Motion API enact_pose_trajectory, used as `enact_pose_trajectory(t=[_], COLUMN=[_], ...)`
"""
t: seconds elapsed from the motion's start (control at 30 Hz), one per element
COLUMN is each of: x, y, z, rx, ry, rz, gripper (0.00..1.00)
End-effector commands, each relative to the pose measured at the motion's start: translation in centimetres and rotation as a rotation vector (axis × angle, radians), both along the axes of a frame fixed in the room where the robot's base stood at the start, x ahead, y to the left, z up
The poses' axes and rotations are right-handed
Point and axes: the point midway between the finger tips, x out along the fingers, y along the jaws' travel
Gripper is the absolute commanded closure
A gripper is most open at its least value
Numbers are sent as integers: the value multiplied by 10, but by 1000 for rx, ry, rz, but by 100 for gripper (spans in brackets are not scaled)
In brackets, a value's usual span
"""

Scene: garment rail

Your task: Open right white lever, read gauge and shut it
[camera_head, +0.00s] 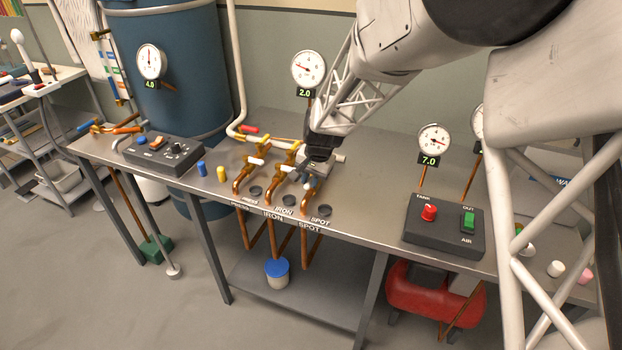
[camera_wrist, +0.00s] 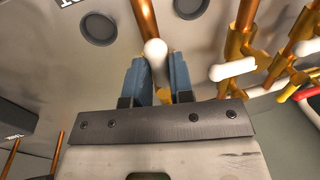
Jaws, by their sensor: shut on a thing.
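My gripper (camera_head: 316,168) is at the right-hand valve, behind the SPOT label. In the wrist view its two blue fingers (camera_wrist: 159,76) are shut on the right white lever (camera_wrist: 155,52), whose rounded white end shows between them. A copper pipe (camera_wrist: 144,16) runs away beyond the lever. In the head view my gripper hides most of this lever and valve. The round white gauge (camera_head: 308,68) stands behind the valves, with a green 2.0 readout (camera_head: 304,93) below its dial.
Two neighbouring brass valves with white levers (camera_head: 256,161) stand close to the left. A black control box (camera_head: 444,229) with red and green controls sits to the right. A gauge reading 7.0 (camera_head: 433,138) stands behind it. A control box (camera_head: 164,153) is at left.

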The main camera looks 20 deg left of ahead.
Motion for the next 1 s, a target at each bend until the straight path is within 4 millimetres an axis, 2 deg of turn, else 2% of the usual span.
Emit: enact_pose_trajectory(t=[0.03, 0.07, 0.2, 0.63, 0.77, 1.0], x=[0, 0, 0, 0, 0, 0], y=[1, 1, 1, 0, -2, -8], z=[1, 1, 1, 5, 14, 43], rx=[1, 1, 1, 1, 1, 2], ry=[-1, -1, 0, 0, -1, -1], rz=[0, 0, 1, 1, 1, 0], gripper=[100, 76, 54, 54, 54, 54])
